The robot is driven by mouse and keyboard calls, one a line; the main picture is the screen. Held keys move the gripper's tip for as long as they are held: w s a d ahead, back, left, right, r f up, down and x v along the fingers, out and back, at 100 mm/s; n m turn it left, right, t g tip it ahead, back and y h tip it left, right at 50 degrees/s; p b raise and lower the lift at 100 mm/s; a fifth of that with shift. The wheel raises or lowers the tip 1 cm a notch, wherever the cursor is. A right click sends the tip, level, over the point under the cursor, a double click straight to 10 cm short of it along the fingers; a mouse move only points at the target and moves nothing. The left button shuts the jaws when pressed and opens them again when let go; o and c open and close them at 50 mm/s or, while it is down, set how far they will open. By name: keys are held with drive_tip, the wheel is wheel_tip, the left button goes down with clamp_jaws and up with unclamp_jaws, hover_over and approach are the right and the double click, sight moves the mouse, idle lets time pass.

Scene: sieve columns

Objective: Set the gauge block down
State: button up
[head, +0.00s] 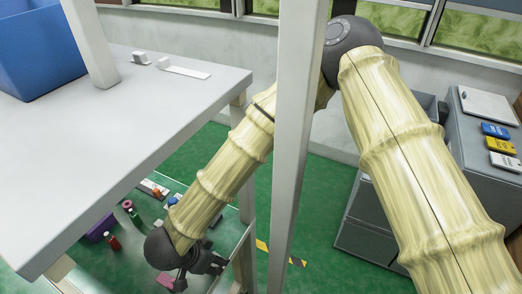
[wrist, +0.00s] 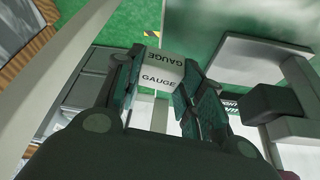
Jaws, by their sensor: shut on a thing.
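The gauge block (wrist: 162,72) is a pale block with "GAUGE" printed on two of its faces. In the wrist view it sits between the two dark fingers of my gripper (wrist: 160,88), which is shut on it. In the head view my gripper (head: 208,262) is low, below the level of the white tabletop, near the right side of a lower glass-like shelf (head: 195,225). The gauge block cannot be made out in the head view. I cannot tell whether it touches any surface below.
A white tabletop (head: 110,140) carries a blue bin (head: 40,50) and small white pieces. A white post (head: 292,150) stands beside my arm. Small bottles and a purple container (head: 100,230) crowd the lower shelf. A grey cabinet (head: 480,150) stands right. Green floor lies between.

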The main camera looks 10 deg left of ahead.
drive_tip(key=w+d+f+n+y, duration=0.1)
drive_tip(key=w+d+f+n, duration=0.2)
drive_tip(key=w+d, duration=1.2)
drive_tip(key=w+d+n+y, duration=0.1)
drive_tip(key=w+d+n, duration=0.1)
drive_tip(key=d, duration=1.8)
drive_tip(key=shift+w+d+r+n+t, duration=0.15)
drive_tip(key=shift+w+d+n+t, duration=0.15)
drive_tip(key=shift+n, duration=0.3)
